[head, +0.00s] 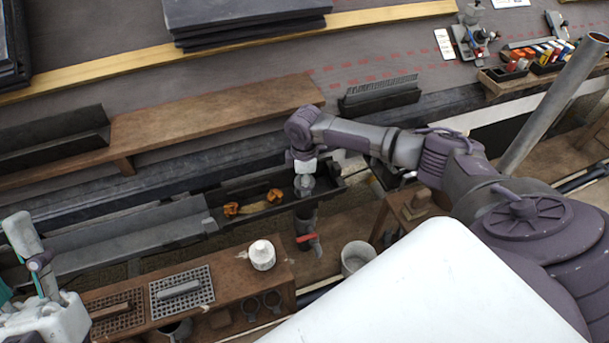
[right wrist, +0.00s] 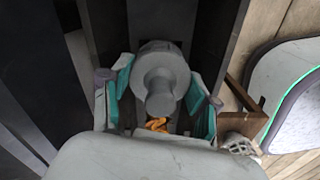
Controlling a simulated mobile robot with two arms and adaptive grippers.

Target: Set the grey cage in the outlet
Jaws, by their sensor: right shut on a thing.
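The grey cage (head: 304,186) is at the end of my right gripper (head: 304,168), over the dark gutter trough in the head view. In the right wrist view my gripper (right wrist: 160,105) has its teal-padded fingers on both sides of the cage (right wrist: 160,78), which shows a round collar and knob. The outlet opening is hidden behind the cage and gripper. A dark downpipe (head: 304,222) with a red part stands directly below. Whether the cage touches the trough cannot be told. My left gripper (head: 35,262) is partly in view at the lower left; its opening is unclear.
Orange leaves (head: 253,204) lie in the trough left of the cage. A grey gutter length (head: 130,238) adjoins at left. A wooden bench holds a white pot (head: 262,255) and a metal grate (head: 181,290). A grey bucket (head: 356,257) stands right of the downpipe.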

